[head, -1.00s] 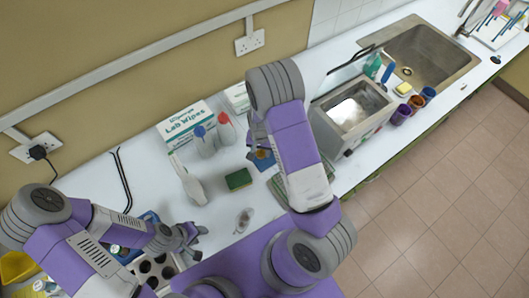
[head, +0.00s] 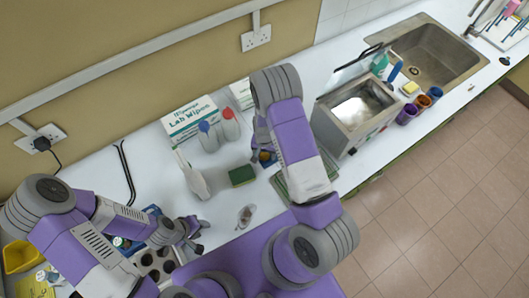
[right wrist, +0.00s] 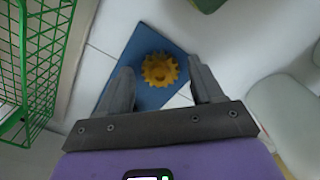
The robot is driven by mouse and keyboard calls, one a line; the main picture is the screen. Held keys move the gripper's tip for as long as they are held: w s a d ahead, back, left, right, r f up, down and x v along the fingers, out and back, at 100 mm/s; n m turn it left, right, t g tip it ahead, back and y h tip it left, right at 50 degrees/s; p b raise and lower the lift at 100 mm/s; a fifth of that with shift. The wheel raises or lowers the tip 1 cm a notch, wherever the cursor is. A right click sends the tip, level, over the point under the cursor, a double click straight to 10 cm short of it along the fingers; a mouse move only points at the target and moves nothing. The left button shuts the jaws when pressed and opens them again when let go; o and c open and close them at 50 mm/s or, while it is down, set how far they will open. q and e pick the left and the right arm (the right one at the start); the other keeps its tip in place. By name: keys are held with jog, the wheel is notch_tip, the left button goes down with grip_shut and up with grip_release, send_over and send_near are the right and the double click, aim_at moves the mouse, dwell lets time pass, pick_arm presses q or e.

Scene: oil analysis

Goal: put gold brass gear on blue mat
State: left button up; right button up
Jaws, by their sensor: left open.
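The gold brass gear (right wrist: 160,69) lies over the blue mat (right wrist: 143,98) in the right wrist view. In the head view the gear (head: 264,156) is small and partly hidden by my right arm. My right gripper (right wrist: 161,86) is open, its fingers on either side of the gear and apart from it. In the head view the right gripper (head: 262,148) is largely hidden behind the arm. My left gripper (head: 191,229) is open and empty over the lower left of the counter.
A green wire rack (right wrist: 45,60) stands beside the mat. A green sponge (head: 242,175), white bottle (head: 193,178) and lab wipes box (head: 190,116) are left of the right gripper. A metal bath (head: 352,108) is to the right.

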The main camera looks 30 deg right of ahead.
aim_at(264, 154)
jog(key=shift+r, duration=0.1)
notch_tip(264, 154, up, 12)
jog(key=shift+r, duration=0.1)
dwell(0.6)
dwell(0.4)
